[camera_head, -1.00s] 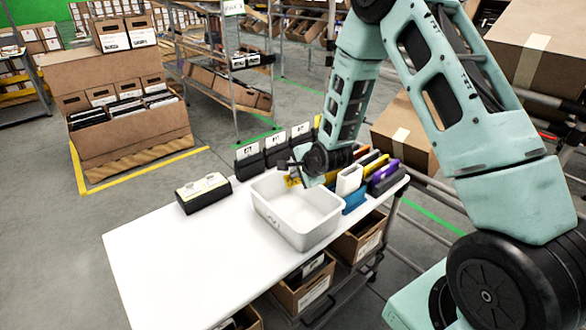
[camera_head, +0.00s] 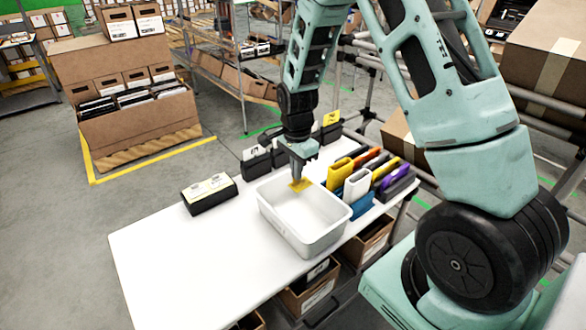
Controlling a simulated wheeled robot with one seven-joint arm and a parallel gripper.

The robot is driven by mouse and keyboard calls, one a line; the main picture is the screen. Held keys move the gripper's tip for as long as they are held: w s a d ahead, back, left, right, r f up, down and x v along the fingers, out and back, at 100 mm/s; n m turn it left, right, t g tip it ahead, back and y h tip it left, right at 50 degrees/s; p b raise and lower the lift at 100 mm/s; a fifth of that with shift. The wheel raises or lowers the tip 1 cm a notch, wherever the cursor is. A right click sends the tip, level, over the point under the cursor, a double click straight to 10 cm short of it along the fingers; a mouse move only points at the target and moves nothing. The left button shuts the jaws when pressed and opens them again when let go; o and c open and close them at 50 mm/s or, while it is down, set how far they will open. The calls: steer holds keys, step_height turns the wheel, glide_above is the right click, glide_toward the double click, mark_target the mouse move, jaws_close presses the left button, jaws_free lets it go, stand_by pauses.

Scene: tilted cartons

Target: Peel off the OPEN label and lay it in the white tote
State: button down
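The white tote (camera_head: 318,243) stands on the white table, its open top facing up and its inside looking otherwise empty. My gripper (camera_head: 301,176) points down over the tote's back part. It appears shut on a small yellow label (camera_head: 301,185), which hangs at or just inside the tote's back rim. I cannot read any word on it, nor tell whether it touches the tote. The fingers are small and partly hidden by the wrist.
Black holders with white cards (camera_head: 254,153) and one with a yellow card (camera_head: 331,118) stand behind the tote. A row of coloured folders (camera_head: 357,184) stands close at its right. A black box (camera_head: 209,194) lies left. The table's front left (camera_head: 190,265) is clear.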

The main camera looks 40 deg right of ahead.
steer(key=shift+f+b, duration=5.95)
steer(key=shift+f, duration=1.4)
steer(key=shift+f, duration=0.3)
steer(key=c, duration=1.6)
jaws_free()
steer(key=shift+r, duration=0.1)
step_height(320, 180, up, 17)
steer(key=shift+p, duration=0.75)
step_height(320, 180, up, 8)
steer(key=p, duration=0.7)
steer(key=shift+p, duration=0.3)
